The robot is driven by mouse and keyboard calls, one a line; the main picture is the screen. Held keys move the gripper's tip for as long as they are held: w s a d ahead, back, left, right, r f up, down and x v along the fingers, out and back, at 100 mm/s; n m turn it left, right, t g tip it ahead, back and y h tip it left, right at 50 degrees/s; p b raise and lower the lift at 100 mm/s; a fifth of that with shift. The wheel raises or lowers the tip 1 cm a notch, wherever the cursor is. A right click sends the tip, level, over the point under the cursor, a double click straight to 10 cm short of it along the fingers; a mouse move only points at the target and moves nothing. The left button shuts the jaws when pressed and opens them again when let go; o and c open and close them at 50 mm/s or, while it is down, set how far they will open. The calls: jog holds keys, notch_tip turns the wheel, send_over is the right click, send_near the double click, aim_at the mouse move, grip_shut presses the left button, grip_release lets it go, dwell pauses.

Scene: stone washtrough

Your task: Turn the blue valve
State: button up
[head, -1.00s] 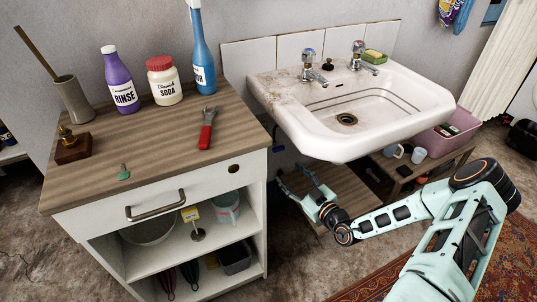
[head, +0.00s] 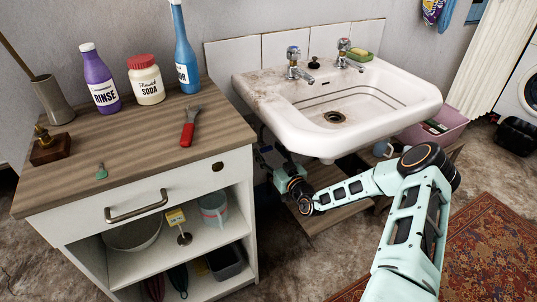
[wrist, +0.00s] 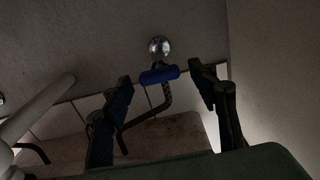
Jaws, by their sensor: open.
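The blue valve (wrist: 160,75) shows in the wrist view as a small blue bar handle below a round shiny metal fitting. A braided hose runs down near it. My gripper (wrist: 161,81) is open, with one dark finger on each side of the valve in the picture. I see no contact, and the depth gap is hard to judge. In the head view my gripper (head: 270,161) reaches into the shadow under the sink, beside the cabinet. I cannot make out the valve in that view.
The white sink (head: 290,115) hangs just above my gripper. The wooden cabinet (head: 195,172) stands close on its left. A pale pipe (wrist: 40,108) runs at the left of the wrist view. A low wooden shelf (head: 322,212) and a pink tub (head: 447,133) lie to the right.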

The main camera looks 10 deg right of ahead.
jog(key=shift+w, duration=0.25)
jog(key=shift+c, duration=0.2)
jog(key=c, duration=1.1)
